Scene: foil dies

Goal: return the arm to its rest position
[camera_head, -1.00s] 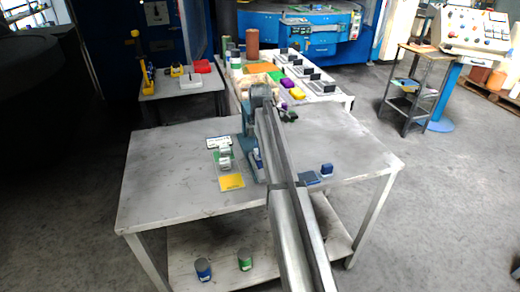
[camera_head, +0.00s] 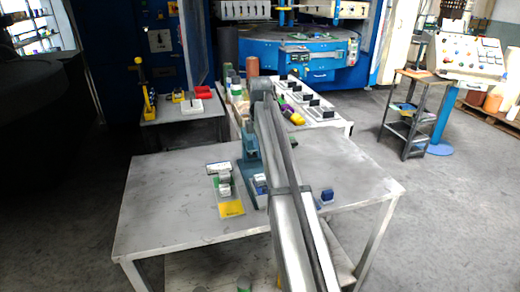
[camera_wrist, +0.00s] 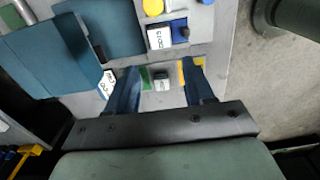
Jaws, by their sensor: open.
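My arm runs up the middle of the head view, over the steel table (camera_head: 165,205). My gripper (camera_wrist: 161,80) shows in the wrist view with two blue fingers spread apart. Nothing is held between them. A small grey-white block with green beside it (camera_wrist: 161,80) appears beyond the gap, apart from the fingers as far as I can tell. In the head view the fingers are not clearly visible; a teal upright part (camera_head: 249,160) stands beside the arm.
Left of my arm are a white labelled block (camera_head: 219,166), small green and grey blocks (camera_head: 224,186) and a yellow plate (camera_head: 231,209). A dark blue block (camera_head: 327,195) sits to the right. The table's left part is clear.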

